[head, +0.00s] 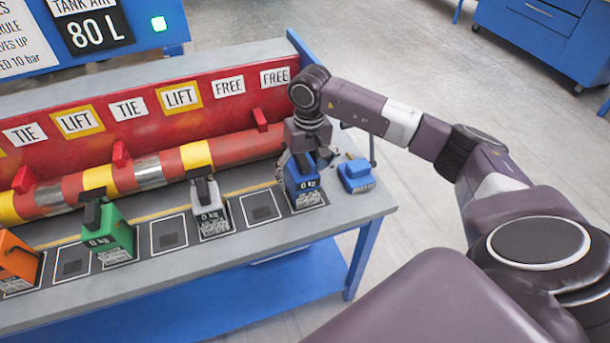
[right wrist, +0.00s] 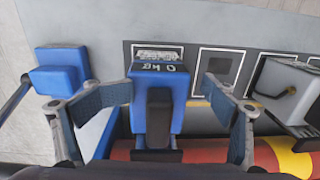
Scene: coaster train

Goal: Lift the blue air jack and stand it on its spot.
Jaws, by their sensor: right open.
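The blue air jack (head: 304,188), with a "0 kg" front and a dark top, stands upright on the rightmost marked square of the bench. It also shows in the right wrist view (right wrist: 151,92), between the fingers. My right gripper (head: 299,168) is over the jack, open, with one finger on each side of it. In the right wrist view the left finger is very close to the jack; I cannot tell whether it touches. The right finger is clearly apart from it. Empty marked squares show on the bench, one just left of the jack (head: 260,207). My left gripper is not in view.
A small blue device (head: 356,175) lies right of the jack, near the bench (head: 374,211) end. A grey jack (head: 209,208), a green jack (head: 108,236) and an orange jack (head: 17,258) stand to the left. A red-yellow tube (head: 141,173) lies behind.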

